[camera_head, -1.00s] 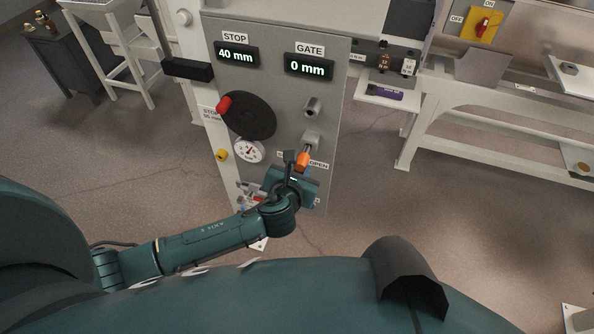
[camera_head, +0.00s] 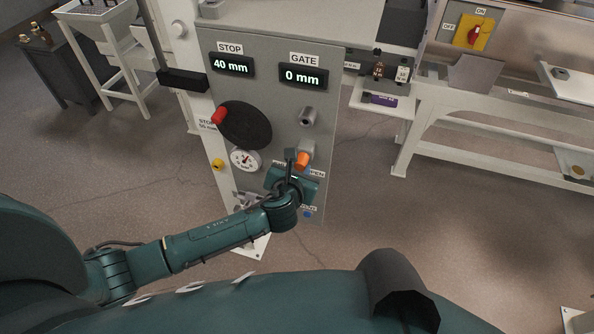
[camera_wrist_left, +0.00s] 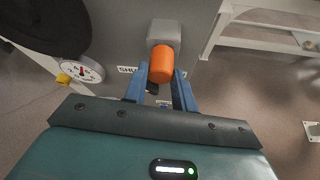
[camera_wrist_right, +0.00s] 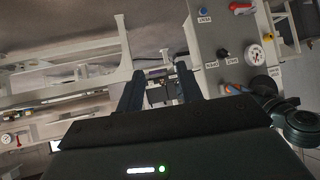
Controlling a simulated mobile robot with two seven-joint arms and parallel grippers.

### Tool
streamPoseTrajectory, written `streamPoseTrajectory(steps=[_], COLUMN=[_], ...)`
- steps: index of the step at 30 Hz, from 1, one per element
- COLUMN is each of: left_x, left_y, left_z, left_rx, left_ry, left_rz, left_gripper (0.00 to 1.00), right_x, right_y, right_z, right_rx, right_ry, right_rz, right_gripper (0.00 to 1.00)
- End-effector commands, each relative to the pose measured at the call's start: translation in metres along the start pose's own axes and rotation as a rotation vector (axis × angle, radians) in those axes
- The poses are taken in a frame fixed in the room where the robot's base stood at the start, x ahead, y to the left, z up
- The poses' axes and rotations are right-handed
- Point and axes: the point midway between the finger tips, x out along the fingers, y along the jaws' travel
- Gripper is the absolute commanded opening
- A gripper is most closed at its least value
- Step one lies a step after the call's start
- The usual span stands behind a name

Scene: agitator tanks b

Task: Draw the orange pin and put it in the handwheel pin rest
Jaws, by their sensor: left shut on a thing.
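The orange pin (camera_head: 302,160) sits at the lower grey socket (camera_head: 307,148) on the control panel. Its round orange end also shows in the left wrist view (camera_wrist_left: 161,65), in front of the socket (camera_wrist_left: 164,31). My left gripper (camera_head: 291,166) is shut on the pin, with a blue finger on each side of it. Any shaft inside the socket is hidden. The dark handwheel (camera_head: 246,126) with a red knob (camera_head: 219,115) is up and left of the pin. A second grey boss (camera_head: 307,116) stands above the pin; I cannot tell whether it is the pin rest. My right gripper (camera_wrist_right: 160,82) is open and empty.
The panel displays read STOP 40 mm (camera_head: 232,65) and GATE 0 mm (camera_head: 302,76). A round gauge (camera_head: 245,160) and a yellow knob (camera_head: 218,165) are left of my left gripper. A pale bench (camera_head: 480,115) stands right; the floor between is clear.

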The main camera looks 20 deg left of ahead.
Motion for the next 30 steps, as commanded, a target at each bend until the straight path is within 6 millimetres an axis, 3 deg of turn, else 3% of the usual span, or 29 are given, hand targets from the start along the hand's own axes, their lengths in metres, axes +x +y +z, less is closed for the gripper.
streamPoseTrajectory(steps=[1,2,11,23,25,30], left_x=[0.001,0.001,0.001,0.001,-0.008,-0.046], left_y=[0.0,0.0,0.0,0.0,0.0,0.0], left_z=[0.001,0.001,0.0,0.0,-0.001,-0.001], left_rx=[0.0,0.0,0.001,0.001,0.001,0.002], left_ry=[-0.001,0.0,0.0,0.0,-0.001,0.001], left_rz=[0.0,0.0,0.0,0.0,-0.002,-0.003], left_gripper=[0.0,0.28,0.52,0.52,0.52,0.52], right_x=[-0.001,-0.001,-0.002,0.003,0.009,0.007], right_y=[0.0,0.0,-0.001,0.001,0.005,0.004], right_z=[0.001,0.001,0.003,0.006,0.017,0.013], right_rx=[0.001,0.001,0.002,-0.01,-0.02,-0.017], right_ry=[-0.002,-0.003,-0.005,-0.013,-0.033,-0.023], right_rz=[0.0,0.0,-0.001,0.001,0.005,0.004], right_gripper=[0.36,0.36,0.36,0.36,0.36,0.36])
